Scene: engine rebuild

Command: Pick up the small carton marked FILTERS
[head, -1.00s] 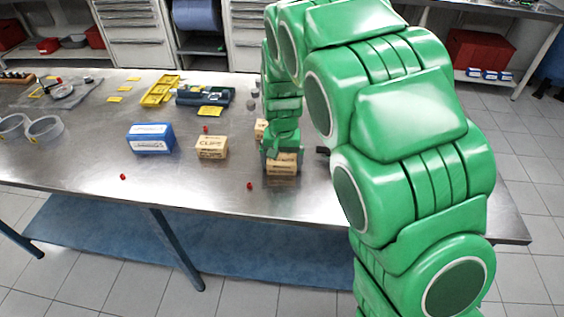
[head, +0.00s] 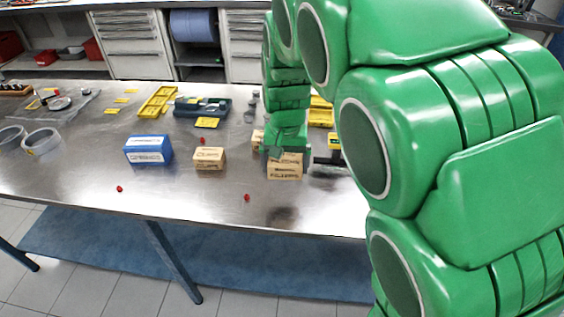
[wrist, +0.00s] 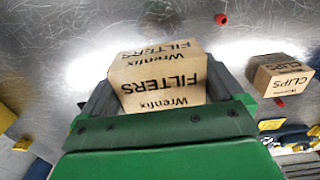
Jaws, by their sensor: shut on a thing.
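The small tan carton marked FILTERS (wrist: 158,82) is between the two fingers of my gripper (wrist: 160,95) in the wrist view, one finger along each side. My gripper is shut on it. In the head view the carton (head: 285,168) hangs under my green gripper (head: 287,150), clear of the table, with a dark patch on the steel below it. My gripper hides the carton's top there.
A tan CLIPS carton (head: 209,158) stands to the left, with a blue box (head: 148,150) beyond it. Another tan carton (head: 257,138) is partly hidden behind my gripper. Small red pieces (head: 247,197) lie on the steel table (head: 90,180). The front of the table is mostly clear.

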